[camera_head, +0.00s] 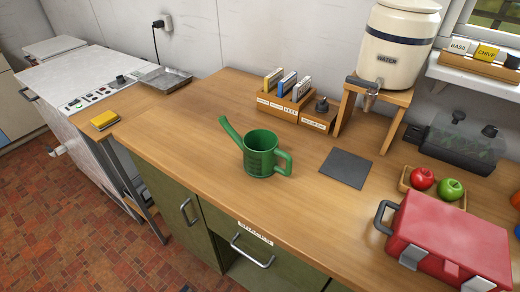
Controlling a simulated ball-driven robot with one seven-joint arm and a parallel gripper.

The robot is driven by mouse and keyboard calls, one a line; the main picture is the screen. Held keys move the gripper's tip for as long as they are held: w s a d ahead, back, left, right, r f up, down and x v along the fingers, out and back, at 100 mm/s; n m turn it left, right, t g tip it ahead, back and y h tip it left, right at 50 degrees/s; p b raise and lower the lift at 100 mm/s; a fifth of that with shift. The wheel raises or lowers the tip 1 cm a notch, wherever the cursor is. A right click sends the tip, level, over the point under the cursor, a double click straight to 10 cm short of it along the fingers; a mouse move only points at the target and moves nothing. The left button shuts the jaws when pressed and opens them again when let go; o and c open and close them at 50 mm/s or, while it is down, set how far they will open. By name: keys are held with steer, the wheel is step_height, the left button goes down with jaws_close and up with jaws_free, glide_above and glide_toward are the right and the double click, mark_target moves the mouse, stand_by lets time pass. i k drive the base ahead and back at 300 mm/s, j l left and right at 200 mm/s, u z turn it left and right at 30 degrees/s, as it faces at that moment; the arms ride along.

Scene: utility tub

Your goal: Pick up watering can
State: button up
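The green watering can (261,155) stands upright on the wooden countertop (200,135), left of a dark square mat. Its spout points to the upper left and its loop handle is on the right side. Its top is open, and dark marks show on its front. My gripper is not in view, and nothing touches the can.
A dark mat (345,168) lies right of the can. Behind are a wooden seed-packet box (285,106) and a water dispenser (398,45) on a stand. A red toolbox (447,240) and a fruit tray (404,181) stand at right. The counter left of the can is clear.

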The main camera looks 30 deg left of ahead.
mark_target(259, 147)
steer(key=j+u, duration=0.1)
steer(key=u, duration=0.3)
steer(key=i+j+u, duration=0.1)
steer(key=u, duration=0.35)
